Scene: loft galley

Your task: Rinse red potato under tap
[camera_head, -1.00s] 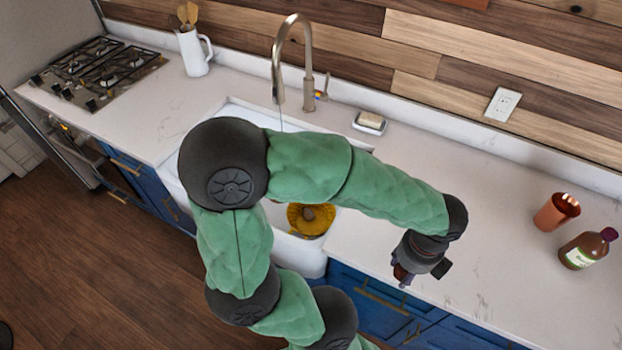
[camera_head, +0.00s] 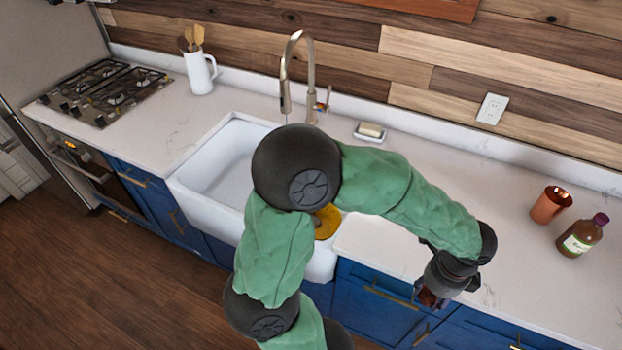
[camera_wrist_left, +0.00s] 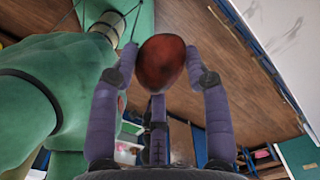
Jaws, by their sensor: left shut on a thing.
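The red potato (camera_wrist_left: 163,62) is gripped between the purple fingers of my left gripper (camera_wrist_left: 158,75) in the left wrist view. In the head view my left gripper (camera_head: 430,298) hangs at the counter's front edge, right of the sink, with a little dark red showing at its fingers. The silver tap (camera_head: 311,75) arches over the back of the white sink (camera_head: 190,205). A thin streak shows below its spout; my arm hides where it ends. My right gripper is not in view.
An amber round item (camera_head: 328,222) in the sink is partly hidden by my arm. A soap dish (camera_head: 370,132) sits right of the tap. A copper cup (camera_head: 550,204) and brown bottle (camera_head: 582,236) stand on the right counter. A white pitcher (camera_head: 199,73) and stove (camera_head: 105,92) are left.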

